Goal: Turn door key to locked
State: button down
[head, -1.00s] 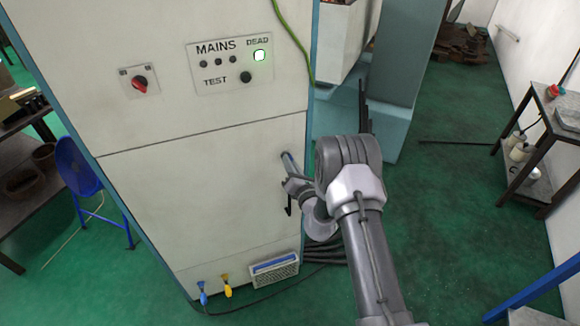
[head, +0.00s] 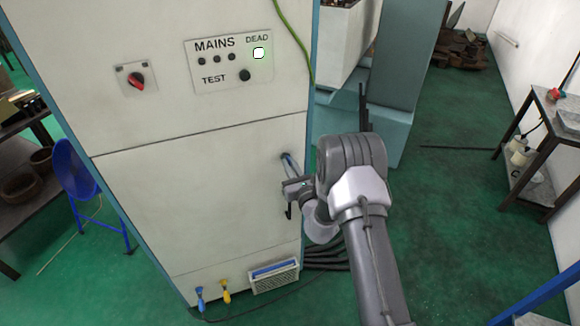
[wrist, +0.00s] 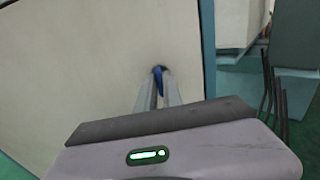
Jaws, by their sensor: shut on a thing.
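The door key is a small blue piece that shows in the wrist view (wrist: 158,71), at the pale cabinet door (wrist: 95,80). My gripper (wrist: 158,78) has its two grey fingers closed around the key, one on each side. In the head view my gripper (head: 287,159) reaches the right side of the lower cabinet door (head: 190,200), with its fingertips at the panel. The key is hidden behind the fingers there. The key's exact angle and any lock markings are too small to tell.
A red rotary switch (head: 137,80) and a MAINS panel (head: 228,65) with a lit DEAD lamp sit above the door. A dark handle (head: 289,210) is just below my gripper. Blue and yellow plugs (head: 226,291) are at the bottom.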

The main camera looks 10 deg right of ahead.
dwell(0.4)
jog(key=c, duration=1.5)
grip_release()
jog(key=shift+c, duration=0.2)
jog(key=shift+s, duration=0.1)
jog(key=s+d, duration=0.2)
jog(key=s, duration=1.5)
jog(key=shift+d+p, duration=0.35)
jog(key=shift+d, duration=0.05)
